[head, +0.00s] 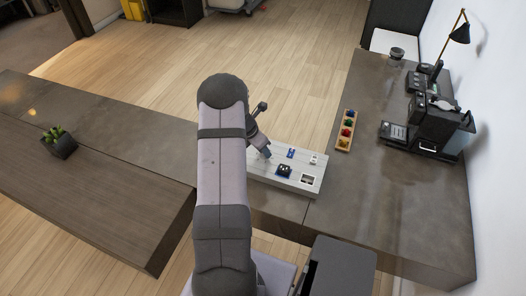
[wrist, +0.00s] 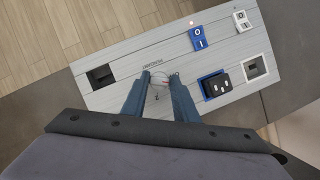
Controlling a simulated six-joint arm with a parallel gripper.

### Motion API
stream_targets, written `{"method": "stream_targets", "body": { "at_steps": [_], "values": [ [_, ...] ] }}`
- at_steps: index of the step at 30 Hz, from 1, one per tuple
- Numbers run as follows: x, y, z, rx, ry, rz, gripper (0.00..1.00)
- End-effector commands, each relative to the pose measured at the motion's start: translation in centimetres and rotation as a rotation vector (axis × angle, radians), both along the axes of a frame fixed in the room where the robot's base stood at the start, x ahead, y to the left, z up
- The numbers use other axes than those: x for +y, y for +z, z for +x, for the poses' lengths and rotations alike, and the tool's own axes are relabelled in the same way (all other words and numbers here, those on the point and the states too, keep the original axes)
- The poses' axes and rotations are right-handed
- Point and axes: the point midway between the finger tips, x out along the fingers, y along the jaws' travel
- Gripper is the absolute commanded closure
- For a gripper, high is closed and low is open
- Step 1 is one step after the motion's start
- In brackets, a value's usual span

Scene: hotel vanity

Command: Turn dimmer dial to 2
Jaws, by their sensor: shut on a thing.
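The light grey control panel (head: 310,188) lies on the counter, just right of my arm in the head view; it also fills the middle of the wrist view (wrist: 230,52). The dimmer dial (wrist: 160,81) is a small round knob with a reddish mark, below small lettering and above a printed character that looks like a 2. My gripper (wrist: 162,78) points down at the panel with one finger on each side of the dial, shut on it. The fingers cover the dial's sides, so its exact setting cannot be read. In the head view my gripper (head: 266,154) is at the panel's left part.
Near the dial are a black recess (wrist: 101,76), a blue rocker switch (wrist: 198,38), a black plug on a blue base (wrist: 217,84), a white switch (wrist: 241,20) and a socket (wrist: 256,68). A wooden tray (head: 343,145) and coffee machine (head: 438,125) stand to the right.

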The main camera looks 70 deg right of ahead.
Motion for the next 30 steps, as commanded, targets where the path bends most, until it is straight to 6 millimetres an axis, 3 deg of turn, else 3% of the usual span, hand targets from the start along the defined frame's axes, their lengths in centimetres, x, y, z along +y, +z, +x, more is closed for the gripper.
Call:
{"method": "stream_targets", "body": {
  "at_steps": [30],
  "values": [
    [-0.67,-0.36,0.44,-0.003,-0.967,0.0,0.96]
  ]
}}
